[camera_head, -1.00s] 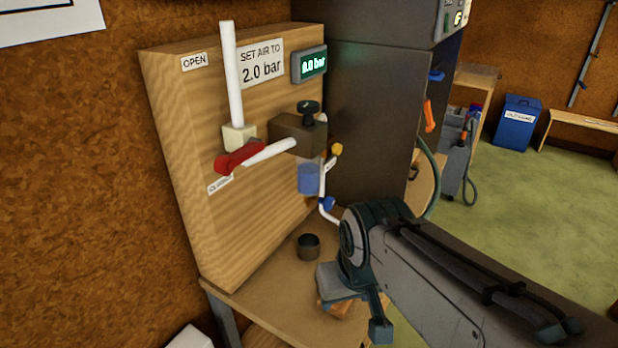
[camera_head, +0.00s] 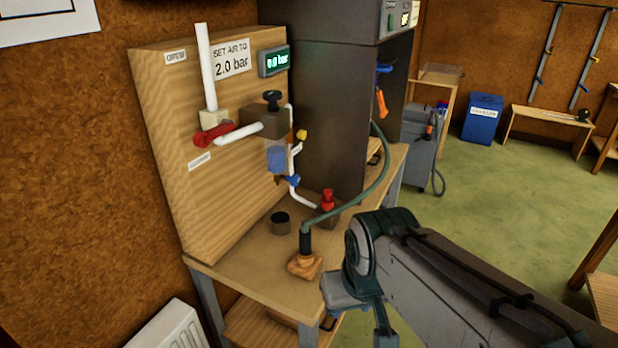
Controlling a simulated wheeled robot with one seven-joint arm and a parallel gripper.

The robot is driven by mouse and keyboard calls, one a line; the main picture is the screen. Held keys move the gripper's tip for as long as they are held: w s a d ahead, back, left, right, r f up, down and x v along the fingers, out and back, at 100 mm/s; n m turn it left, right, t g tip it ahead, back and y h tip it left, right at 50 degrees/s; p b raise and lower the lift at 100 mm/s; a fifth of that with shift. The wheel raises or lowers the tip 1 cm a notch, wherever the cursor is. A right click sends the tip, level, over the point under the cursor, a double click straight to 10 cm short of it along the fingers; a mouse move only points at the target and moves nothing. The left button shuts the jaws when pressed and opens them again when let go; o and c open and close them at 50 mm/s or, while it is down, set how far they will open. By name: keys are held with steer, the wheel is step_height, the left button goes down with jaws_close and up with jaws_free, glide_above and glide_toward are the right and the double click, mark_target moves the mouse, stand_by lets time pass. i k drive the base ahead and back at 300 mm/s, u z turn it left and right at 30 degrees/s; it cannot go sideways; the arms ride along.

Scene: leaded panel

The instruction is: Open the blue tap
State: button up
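The blue tap (camera_head: 292,180) is a small blue handle low on the white pipe (camera_head: 302,198), to the right of the wooden panel (camera_head: 215,190). A yellow tap (camera_head: 301,135) sits above it on the same pipework. The blue tap's handle is too small to tell its setting. The gauge (camera_head: 275,61) reads 0.0 bar. My gripper (camera_head: 362,315) is in front of the bench, below and right of the blue tap and apart from it. One finger shows clearly; the gap between the fingers cannot be made out.
On the bench (camera_head: 245,272) stand a dark cup (camera_head: 280,223), a wooden-based tool (camera_head: 304,265) with a green hose (camera_head: 360,195), and a red-topped item (camera_head: 328,205). A red lever (camera_head: 213,134) is on the panel. A dark cabinet (camera_head: 335,110) stands behind the pipe. Green floor is free at right.

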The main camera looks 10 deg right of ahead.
mark_target(295, 180)
steer(key=z, duration=2.8)
steer(key=i, duration=0.15)
steer(key=u, duration=3.05)
steer(key=i, duration=0.5)
steer(key=z, duration=0.05)
